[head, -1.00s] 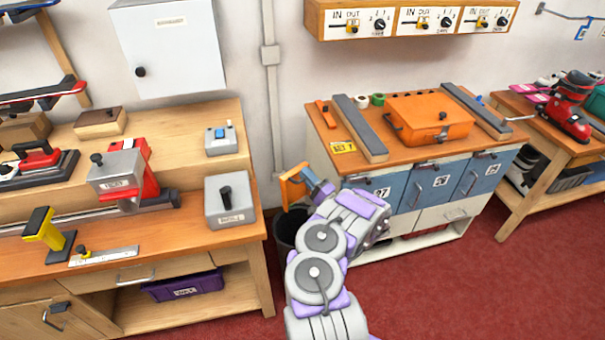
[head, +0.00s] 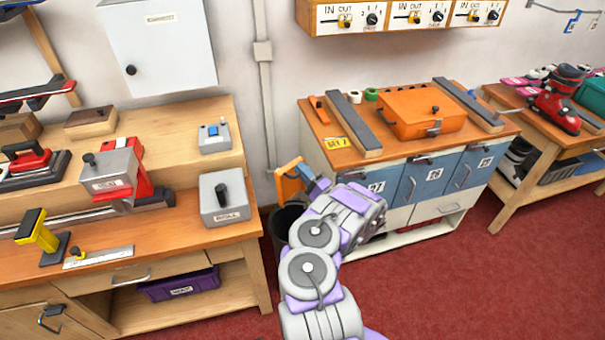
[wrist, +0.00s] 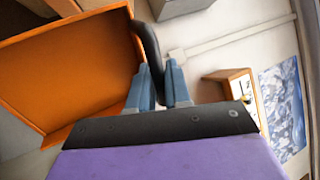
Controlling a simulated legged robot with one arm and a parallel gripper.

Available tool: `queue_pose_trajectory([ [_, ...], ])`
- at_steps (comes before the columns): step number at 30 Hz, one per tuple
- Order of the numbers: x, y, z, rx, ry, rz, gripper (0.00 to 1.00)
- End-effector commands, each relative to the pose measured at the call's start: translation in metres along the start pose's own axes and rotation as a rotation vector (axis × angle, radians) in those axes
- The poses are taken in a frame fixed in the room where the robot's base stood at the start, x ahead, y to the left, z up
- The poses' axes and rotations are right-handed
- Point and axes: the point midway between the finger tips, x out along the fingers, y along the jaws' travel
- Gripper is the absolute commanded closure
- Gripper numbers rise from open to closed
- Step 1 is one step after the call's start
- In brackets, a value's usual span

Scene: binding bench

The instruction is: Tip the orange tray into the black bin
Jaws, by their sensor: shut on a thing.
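The orange tray (head: 289,183) is held up at the gap between the two benches, steeply tilted, above the black bin (head: 284,224). In the wrist view the tray (wrist: 75,70) fills the left side, and the part of its inside that shows looks empty. My gripper (wrist: 160,88) is shut on the tray's dark handle (wrist: 148,45); in the head view the gripper (head: 316,187) is just right of the tray. The bin stands on the floor, partly hidden by my arm and the left bench. I cannot see into its bottom.
The left wooden bench (head: 185,230) stands close beside the bin. The blue-fronted cabinet (head: 428,182) with an orange case (head: 420,110) on top stands to the right. Red carpet (head: 470,285) is clear in front of the cabinet.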

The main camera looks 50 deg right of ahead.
Motion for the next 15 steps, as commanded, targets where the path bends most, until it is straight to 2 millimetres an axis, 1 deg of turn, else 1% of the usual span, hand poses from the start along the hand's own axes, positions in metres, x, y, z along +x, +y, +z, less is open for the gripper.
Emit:
queue_pose_trajectory([
  [1, 0.003, -0.006, 0.0, 0.0, 0.0, -0.003, 1.0],
  [2, 0.003, -0.006, 0.0, 0.0, 0.0, -0.002, 1.0],
  [6, -0.003, 0.009, 0.0, 0.001, -0.001, 0.002, 1.0],
  [8, -0.005, 0.012, 0.0, 0.001, 0.0, 0.0, 1.0],
  [13, 0.003, -0.006, 0.0, -0.002, 0.001, -0.005, 1.0],
  [15, 0.002, -0.006, 0.001, -0.001, 0.0, -0.001, 1.0],
])
